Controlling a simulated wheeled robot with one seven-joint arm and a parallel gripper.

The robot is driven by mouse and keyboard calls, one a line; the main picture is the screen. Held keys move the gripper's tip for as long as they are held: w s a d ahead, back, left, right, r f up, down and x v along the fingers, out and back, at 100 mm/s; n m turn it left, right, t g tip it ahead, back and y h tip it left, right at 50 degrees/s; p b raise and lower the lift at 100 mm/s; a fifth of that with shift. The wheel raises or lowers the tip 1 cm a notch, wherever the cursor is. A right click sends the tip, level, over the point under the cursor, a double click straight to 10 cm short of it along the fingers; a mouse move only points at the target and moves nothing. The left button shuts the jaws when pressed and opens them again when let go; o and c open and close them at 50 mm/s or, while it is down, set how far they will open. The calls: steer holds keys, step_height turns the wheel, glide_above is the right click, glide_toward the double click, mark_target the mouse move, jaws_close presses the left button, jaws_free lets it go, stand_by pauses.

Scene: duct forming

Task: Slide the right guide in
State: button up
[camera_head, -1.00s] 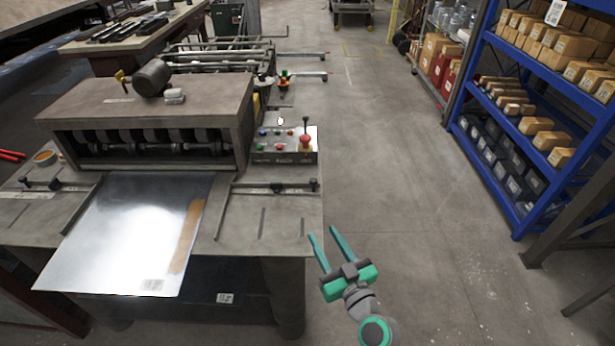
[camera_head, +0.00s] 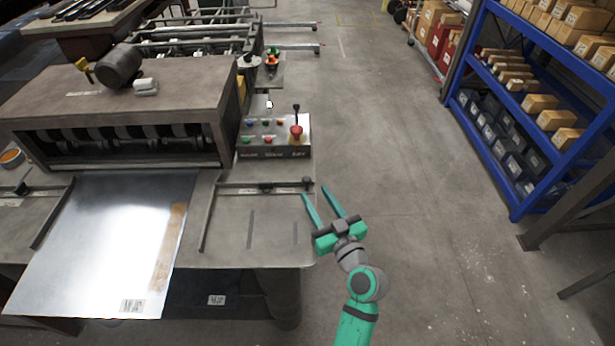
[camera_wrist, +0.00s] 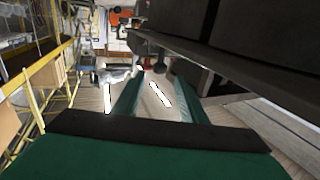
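The right guide (camera_head: 209,216) is a thin dark bar on the machine's table, to the right of the metal sheet (camera_head: 105,235) with a gap between them. A scale rail (camera_head: 240,190) runs right from its far end to a small dark knob (camera_head: 307,182) near the table's right edge. My gripper (camera_head: 316,192) is open and empty, its two teal fingers pointing away from me. Its fingertips appear close to the knob; contact cannot be told. In the wrist view, the fingers (camera_wrist: 160,80) are apart with nothing clearly between them.
The roller housing (camera_head: 115,110) is at left. A blue shelf (camera_head: 520,130) with boxes stands at right. The floor (camera_head: 420,200) between is clear.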

mark_target(308, 183)
steer(key=x, duration=0.7)
steer(key=shift+w, duration=0.35)
steer(key=c, duration=0.9)
steer(key=shift+a, duration=0.2)
jaws_close()
